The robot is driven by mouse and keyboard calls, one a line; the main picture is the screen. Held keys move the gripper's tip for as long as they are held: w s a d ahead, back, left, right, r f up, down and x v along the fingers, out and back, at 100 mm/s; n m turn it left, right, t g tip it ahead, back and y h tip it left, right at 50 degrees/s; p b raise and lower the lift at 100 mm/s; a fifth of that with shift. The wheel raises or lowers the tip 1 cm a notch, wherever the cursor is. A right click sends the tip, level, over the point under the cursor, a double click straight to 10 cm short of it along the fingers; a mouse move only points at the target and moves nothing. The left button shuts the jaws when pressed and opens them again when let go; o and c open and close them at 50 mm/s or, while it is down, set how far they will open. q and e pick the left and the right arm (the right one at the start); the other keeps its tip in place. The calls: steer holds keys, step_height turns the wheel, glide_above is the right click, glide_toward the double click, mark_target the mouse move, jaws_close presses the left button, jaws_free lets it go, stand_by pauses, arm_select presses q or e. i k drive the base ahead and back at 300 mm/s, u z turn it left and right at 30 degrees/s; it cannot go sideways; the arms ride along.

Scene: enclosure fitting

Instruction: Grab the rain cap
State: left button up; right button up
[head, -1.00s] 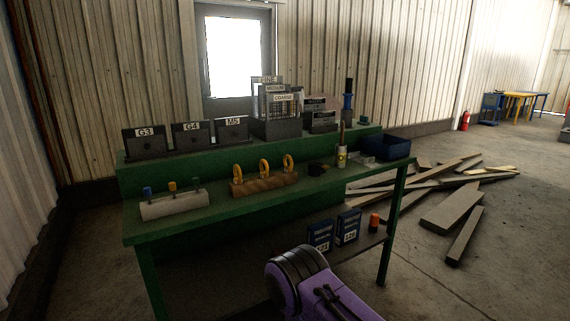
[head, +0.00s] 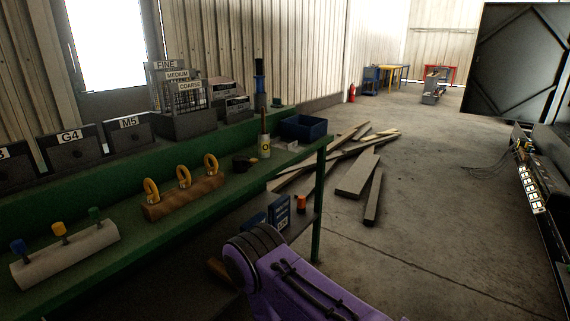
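I cannot pick out a rain cap for certain in the head view. A green workbench (head: 130,228) runs along the left. Neither gripper is in view. Only a purple link of my own arm shows at the bottom middle, in front of the bench's lower shelf, so whether the grippers hold anything cannot be seen.
The bench holds yellow rings on a wooden block (head: 186,198), a grey block with coloured pegs (head: 65,255), labelled boxes and a blue bin (head: 303,129). Planks (head: 357,173) lie on the floor beyond. Open floor lies right of centre; dark equipment (head: 545,170) stands at the right edge.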

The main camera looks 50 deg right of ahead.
mark_target(239, 166)
steer(key=z, duration=2.75)
steer(key=i, duration=2.8)
steer(key=u, duration=1.45)
